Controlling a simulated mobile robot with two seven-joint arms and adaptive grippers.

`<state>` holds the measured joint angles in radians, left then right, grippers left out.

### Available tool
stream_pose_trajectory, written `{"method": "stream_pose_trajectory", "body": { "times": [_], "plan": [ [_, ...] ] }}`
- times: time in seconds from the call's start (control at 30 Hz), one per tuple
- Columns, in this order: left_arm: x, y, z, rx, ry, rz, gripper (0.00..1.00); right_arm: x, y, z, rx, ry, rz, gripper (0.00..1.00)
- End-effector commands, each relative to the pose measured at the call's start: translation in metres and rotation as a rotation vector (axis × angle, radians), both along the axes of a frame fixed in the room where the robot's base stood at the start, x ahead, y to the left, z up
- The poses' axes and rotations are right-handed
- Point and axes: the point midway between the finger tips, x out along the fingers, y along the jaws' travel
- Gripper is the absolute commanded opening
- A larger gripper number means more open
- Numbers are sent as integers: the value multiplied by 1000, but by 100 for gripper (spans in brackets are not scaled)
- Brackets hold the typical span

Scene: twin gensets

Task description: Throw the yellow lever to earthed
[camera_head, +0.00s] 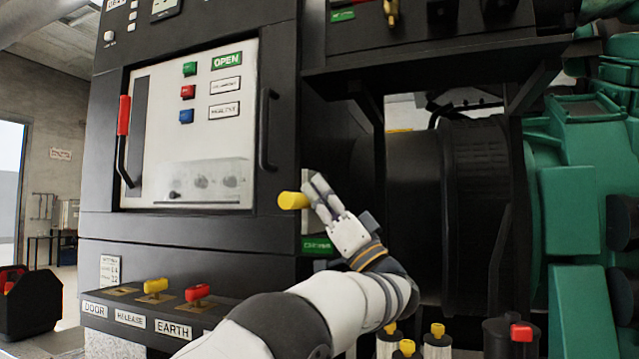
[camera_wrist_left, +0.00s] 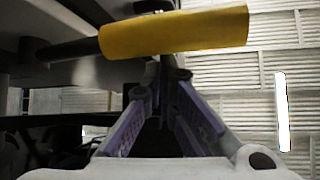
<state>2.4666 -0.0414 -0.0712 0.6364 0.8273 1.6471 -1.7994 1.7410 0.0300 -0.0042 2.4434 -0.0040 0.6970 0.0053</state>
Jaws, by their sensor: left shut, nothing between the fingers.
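The yellow lever (camera_head: 293,200) sticks out at the lower right edge of the black cabinet, with a green label (camera_head: 317,246) below it. In the left wrist view its yellow grip (camera_wrist_left: 175,34) lies nearly level across the top, on a dark shaft (camera_wrist_left: 68,48). My left gripper (camera_head: 314,186) is just right of the grip in the head view. Its fingers (camera_wrist_left: 162,72) are shut and empty, with tips close to the grip's underside in the wrist view; I cannot tell whether they touch it. My right gripper is not in view.
The cabinet's front has a red-handled lever (camera_head: 124,115), a white panel (camera_head: 200,135) and a black bar handle (camera_head: 267,130). A ledge below carries a yellow knob (camera_head: 155,286) and a red knob (camera_head: 197,293). Green machinery (camera_head: 575,190) stands at right.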

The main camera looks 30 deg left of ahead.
Motion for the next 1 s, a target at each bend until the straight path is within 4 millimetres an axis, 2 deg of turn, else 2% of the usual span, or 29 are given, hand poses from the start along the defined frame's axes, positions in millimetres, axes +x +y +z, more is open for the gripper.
{"method": "stream_pose_trajectory", "body": {
  "times": [0.4,1.0],
  "plan": [
    [3,1,-17,-1,2,-1,0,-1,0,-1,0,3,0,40],
    [3,3,-16,-5,3,1,0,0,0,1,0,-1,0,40]
  ]
}}
